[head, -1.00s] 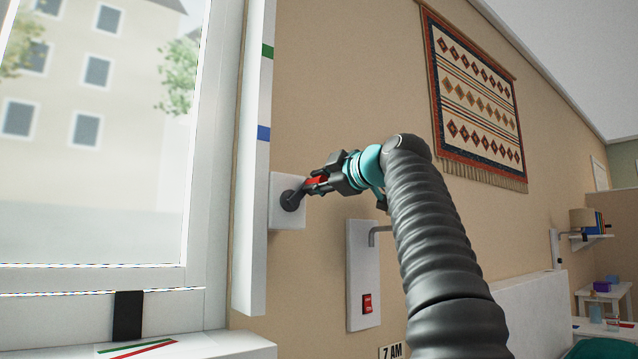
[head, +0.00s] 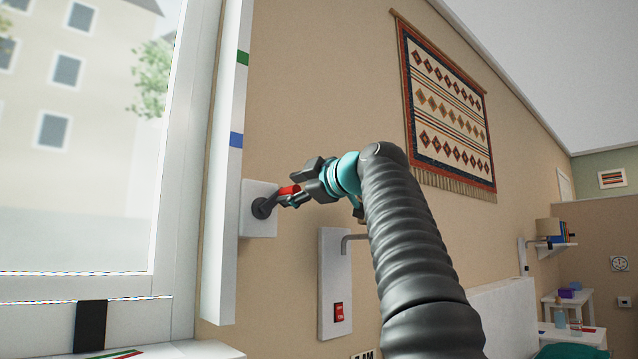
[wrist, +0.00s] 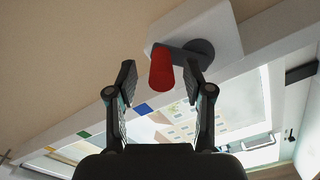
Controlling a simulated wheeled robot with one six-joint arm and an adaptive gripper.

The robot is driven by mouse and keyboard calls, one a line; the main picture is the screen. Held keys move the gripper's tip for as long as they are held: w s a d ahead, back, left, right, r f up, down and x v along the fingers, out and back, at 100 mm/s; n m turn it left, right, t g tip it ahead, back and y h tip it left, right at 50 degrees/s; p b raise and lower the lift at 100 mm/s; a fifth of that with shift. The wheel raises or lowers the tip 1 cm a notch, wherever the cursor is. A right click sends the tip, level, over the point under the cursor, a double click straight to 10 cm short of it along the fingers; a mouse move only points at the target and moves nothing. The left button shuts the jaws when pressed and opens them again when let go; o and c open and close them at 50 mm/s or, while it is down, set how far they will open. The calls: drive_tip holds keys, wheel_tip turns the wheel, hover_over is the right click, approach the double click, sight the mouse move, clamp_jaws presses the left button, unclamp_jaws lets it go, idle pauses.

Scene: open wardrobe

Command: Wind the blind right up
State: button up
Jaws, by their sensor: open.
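The winding crank has a white wall plate (head: 259,225), a dark round hub (head: 262,208) and a short dark arm with a red handle (head: 288,190). The arm points up and to the right from the hub in the head view. My gripper (head: 298,187) is at the handle with its fingers apart. In the wrist view the red handle (wrist: 161,70) stands between the two open fingers, with a gap on each side. The window glass (head: 90,150) shows clear in the head view; no blind fabric is visible there.
A white upright strip (head: 228,150) with green and blue marks stands beside the crank. Right and below are a white panel (head: 333,260) with a red switch (head: 338,312) and a grey lever (head: 350,240). A patterned hanging (head: 445,110) is on the wall.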

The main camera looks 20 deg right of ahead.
drive_tip(key=v, duration=1)
drive_tip(key=shift+s, duration=0.4)
drive_tip(key=shift+d+r, duration=0.1)
